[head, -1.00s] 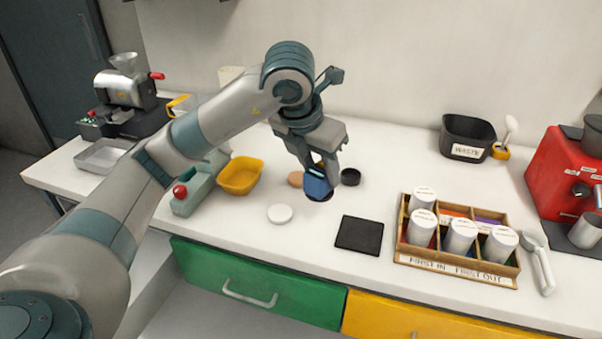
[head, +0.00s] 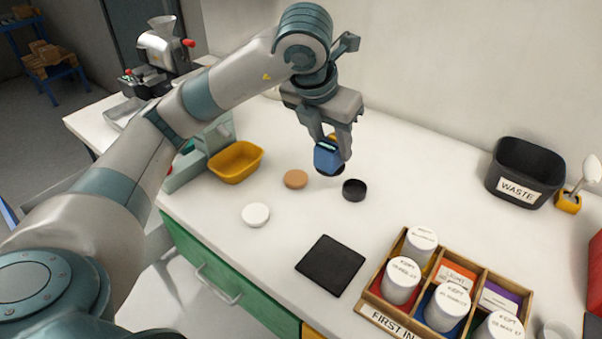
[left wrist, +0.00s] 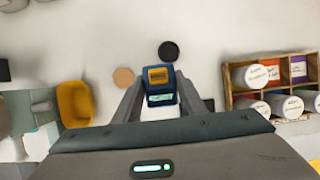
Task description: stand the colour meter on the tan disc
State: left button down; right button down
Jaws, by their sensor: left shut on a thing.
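The colour meter (head: 326,158) is a small blue device with a dark base. My left gripper (head: 335,145) is shut on it and holds it upright or nearly so; it seems to be above the counter. In the left wrist view the colour meter (left wrist: 159,86) sits between the two fingers. The tan disc (head: 295,179) lies flat and bare on the counter, to the left of the held meter and apart from it. It also shows in the left wrist view (left wrist: 123,77), left of the fingers. My right gripper is not in view.
A black round dish (head: 354,190) is close to the right of the meter. A white disc (head: 255,214), a black square mat (head: 330,265) and a yellow bowl (head: 236,162) lie around. A divided wooden box (head: 371,310) with white canisters stands at right, a black waste bin (head: 524,172) behind.

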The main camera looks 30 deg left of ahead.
pick_arm(q)
jog(key=shift+s+a+r, duration=0.1)
jog(key=shift+a, duration=0.05)
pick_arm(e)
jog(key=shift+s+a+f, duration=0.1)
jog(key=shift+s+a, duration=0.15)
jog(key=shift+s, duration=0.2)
